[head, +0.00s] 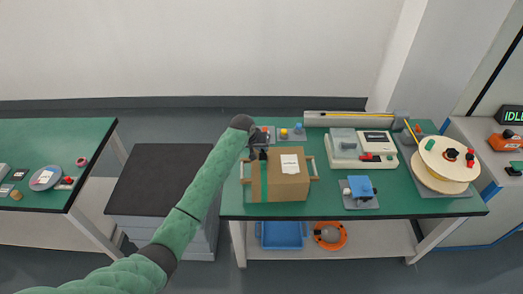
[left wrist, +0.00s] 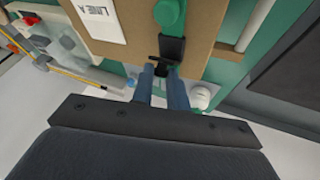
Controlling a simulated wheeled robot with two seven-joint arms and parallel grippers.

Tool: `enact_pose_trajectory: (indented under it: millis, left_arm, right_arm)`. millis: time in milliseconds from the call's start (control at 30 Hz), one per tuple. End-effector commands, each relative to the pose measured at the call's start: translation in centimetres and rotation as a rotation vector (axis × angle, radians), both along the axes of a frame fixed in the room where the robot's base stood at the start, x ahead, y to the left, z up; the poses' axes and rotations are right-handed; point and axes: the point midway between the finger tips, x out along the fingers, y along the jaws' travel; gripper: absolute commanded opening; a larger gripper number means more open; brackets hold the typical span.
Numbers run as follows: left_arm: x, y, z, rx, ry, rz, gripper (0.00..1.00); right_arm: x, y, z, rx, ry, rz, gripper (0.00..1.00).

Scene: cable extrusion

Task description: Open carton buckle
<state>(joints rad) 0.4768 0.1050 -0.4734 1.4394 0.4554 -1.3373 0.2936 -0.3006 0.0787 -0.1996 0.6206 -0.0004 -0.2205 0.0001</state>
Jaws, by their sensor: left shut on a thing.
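A brown carton (head: 292,186) with a white label stands on the green-topped table. A green strap (head: 256,182) runs down its left part, with a dark buckle (head: 263,155) at the top edge. In the left wrist view the carton (left wrist: 104,48) fills the top, with the black buckle (left wrist: 170,51) on the green strap (left wrist: 170,12). My left gripper (left wrist: 162,72) is shut on the black buckle's end, its blue-grey fingers on either side. In the head view my left gripper (head: 256,141) is at the carton's back left corner, partly hidden.
A white-grey device (head: 361,148) and a blue block on a grey plate (head: 360,192) stand right of the carton. A large cream reel (head: 446,166) is at the table's right end. Small parts with coloured knobs (head: 292,133) lie behind the carton. A dark-topped cabinet (head: 157,182) stands left.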

Motion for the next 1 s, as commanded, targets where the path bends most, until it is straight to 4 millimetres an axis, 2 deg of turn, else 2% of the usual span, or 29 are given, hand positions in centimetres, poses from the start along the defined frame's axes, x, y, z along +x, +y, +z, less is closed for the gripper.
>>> enact_pose_trajectory:
  millis: [600,1000]
  left_arm:
    - [3.1,0.0,-0.1,-0.03,0.58,-0.001,0.0]
    - [4.0,0.0,-0.7,-0.041,0.807,-0.003,0.0]
  right_arm:
    - [0.0,-0.1,-0.7,-0.001,0.0,0.0,0.36]
    - [0.0,-0.3,-2.2,-0.003,-0.001,0.001,0.36]
